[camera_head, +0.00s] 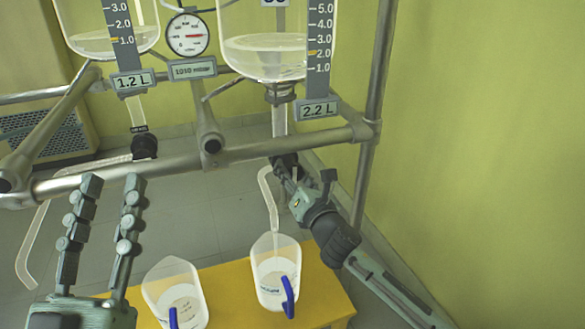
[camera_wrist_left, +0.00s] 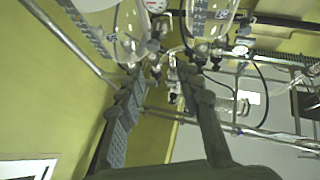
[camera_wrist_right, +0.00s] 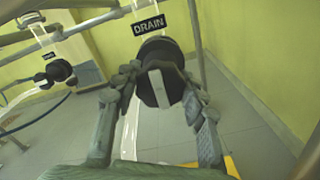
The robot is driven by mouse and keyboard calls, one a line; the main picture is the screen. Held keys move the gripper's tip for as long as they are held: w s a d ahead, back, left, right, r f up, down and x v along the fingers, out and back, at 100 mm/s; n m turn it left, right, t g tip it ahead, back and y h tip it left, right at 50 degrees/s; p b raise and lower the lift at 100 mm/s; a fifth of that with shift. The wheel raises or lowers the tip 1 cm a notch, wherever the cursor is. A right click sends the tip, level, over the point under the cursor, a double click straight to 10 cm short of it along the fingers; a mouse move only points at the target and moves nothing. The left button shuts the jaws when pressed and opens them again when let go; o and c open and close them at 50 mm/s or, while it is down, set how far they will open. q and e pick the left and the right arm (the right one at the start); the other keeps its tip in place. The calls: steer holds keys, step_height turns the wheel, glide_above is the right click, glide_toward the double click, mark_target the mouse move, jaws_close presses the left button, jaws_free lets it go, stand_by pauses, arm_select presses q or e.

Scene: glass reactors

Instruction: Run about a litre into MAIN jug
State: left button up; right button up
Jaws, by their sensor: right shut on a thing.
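The right glass vessel (camera_head: 262,50) holds clear liquid, and its display (camera_head: 318,110) reads 2.2 L. My right gripper (camera_head: 287,168) is shut on the black tap knob (camera_wrist_right: 160,70) under the DRAIN label (camera_wrist_right: 149,25). A pale bar on the knob's face stands nearly upright. A clear bent outlet tube (camera_head: 268,195) leads down from this tap toward the right jug (camera_head: 268,252), which has a blue handle. The left jug (camera_head: 160,282) stands beside it. I cannot read the jugs' labels or tell their contents. My left gripper (camera_head: 112,185) is open and empty.
The left vessel (camera_head: 85,38) has a 1.2 L display (camera_head: 133,80) and its own black tap (camera_head: 144,147). A round gauge (camera_head: 187,34) hangs between the vessels. Metal frame bars (camera_head: 250,150) cross above the yellow stand (camera_head: 325,292) bearing the jugs.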

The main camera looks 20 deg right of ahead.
steer(key=m+p, duration=0.1)
steer(key=m, duration=0.3)
steer(key=shift+m, duration=0.3)
arm_select(q)
steer(key=w+a+f+g+y+p, duration=0.1)
steer(key=w+f+g+y, duration=0.1)
steer(key=f+g, duration=0.35)
steer(key=w+a+f+g+y+p, duration=0.1)
steer(key=a+f+g+y+p, duration=0.15)
steer(key=f, duration=0.55)
arm_select(e)
steer(key=m, duration=0.7)
steer(key=shift+r+b, duration=0.1)
steer(key=shift+b, duration=0.25)
steer(key=m+p, duration=0.2)
steer(key=m, duration=0.3)
arm_select(q)
steer(key=s+a+f+g+y, duration=0.2)
steer(key=s+a+f+g, duration=0.2)
steer(key=f, duration=0.5)
steer(key=shift+a+f+n+g+y, duration=0.2)
steer(key=shift+a+n+g+y, duration=0.3)
steer(key=shift+a, duration=0.7)
arm_select(e)
steer(key=o, duration=1.2)
steer(key=shift+c, duration=0.2)
arm_select(q)
steer(key=shift+w, duration=0.1)
